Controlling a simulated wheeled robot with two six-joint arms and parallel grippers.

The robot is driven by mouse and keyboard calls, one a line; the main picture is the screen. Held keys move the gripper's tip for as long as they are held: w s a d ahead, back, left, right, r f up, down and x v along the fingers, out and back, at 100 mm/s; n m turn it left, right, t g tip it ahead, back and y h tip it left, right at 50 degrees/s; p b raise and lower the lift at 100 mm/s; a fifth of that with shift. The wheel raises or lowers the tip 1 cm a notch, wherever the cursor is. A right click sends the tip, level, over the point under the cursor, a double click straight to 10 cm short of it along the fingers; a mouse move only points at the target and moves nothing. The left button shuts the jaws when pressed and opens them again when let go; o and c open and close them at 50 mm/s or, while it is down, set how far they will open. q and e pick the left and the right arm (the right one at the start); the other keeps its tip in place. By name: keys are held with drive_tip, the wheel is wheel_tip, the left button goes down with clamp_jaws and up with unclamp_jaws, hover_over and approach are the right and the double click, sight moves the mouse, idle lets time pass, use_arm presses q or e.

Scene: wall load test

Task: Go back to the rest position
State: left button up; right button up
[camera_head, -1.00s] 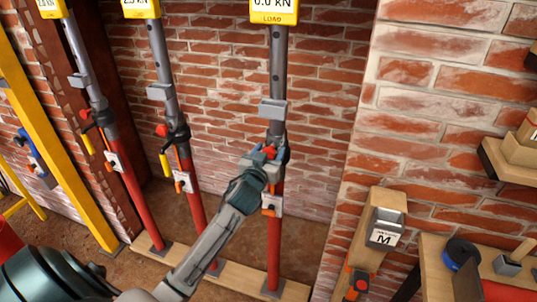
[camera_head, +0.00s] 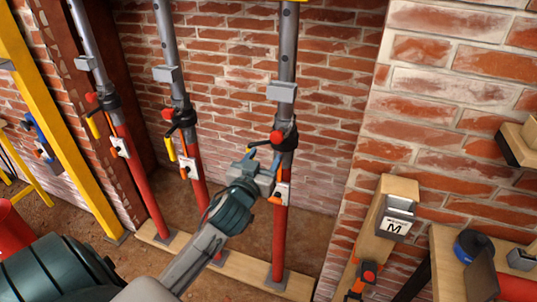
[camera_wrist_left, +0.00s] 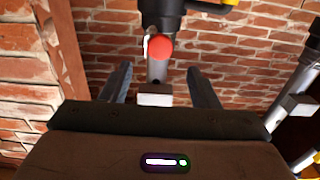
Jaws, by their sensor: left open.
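My left gripper (camera_head: 259,168) is open and empty in the head view, just left of the right-hand prop. That prop (camera_head: 280,225) has a red lower tube and a grey upper tube, and stands upright on a wooden plank. Its red knob (camera_head: 277,137) sits just above and right of my gripper. In the left wrist view the open fingers (camera_wrist_left: 160,85) point toward the prop, with the red knob (camera_wrist_left: 160,47) ahead and between them. My right gripper is not in view.
Two more props (camera_head: 187,130) (camera_head: 118,130) stand to the left. A yellow post (camera_head: 62,120) is further left. A wooden post with an "M" label (camera_head: 395,226) and a bench (camera_head: 447,262) are at the right. The brick wall (camera_head: 235,75) is behind.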

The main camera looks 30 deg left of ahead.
use_arm(q)
drive_tip(key=shift+s+f, duration=0.1)
idle(0.5)
wheel_tip(320, 180, down, 23)
drive_tip(key=w+a+m+g, duration=0.1)
drive_tip(key=w+a+g, duration=0.1)
drive_tip(key=a+g, duration=0.15)
drive_tip(key=s+f+m+g+h, duration=0.1)
drive_tip(key=s+f+g, duration=0.3)
drive_tip(key=f, duration=0.8)
drive_tip(key=s+f+g+h, duration=0.15)
drive_tip(key=s+f, duration=0.45)
drive_tip(key=f, duration=0.6)
drive_tip(key=s+d+f+g, duration=0.3)
drive_tip(key=s+f+g, duration=0.1)
drive_tip(key=s+f, duration=1.35)
drive_tip(key=s+d+f+g, duration=0.1)
drive_tip(key=s+d+f, duration=0.1)
drive_tip(key=s, duration=0.8)
drive_tip(key=s+d+f+m+g, duration=0.1)
drive_tip(key=s+f, duration=0.4)
drive_tip(key=s, duration=0.5)
drive_tip(key=shift+s+d+g+h, duration=0.15)
drive_tip(key=shift+d+g+h, duration=0.2)
drive_tip(key=shift+d+g, duration=0.35)
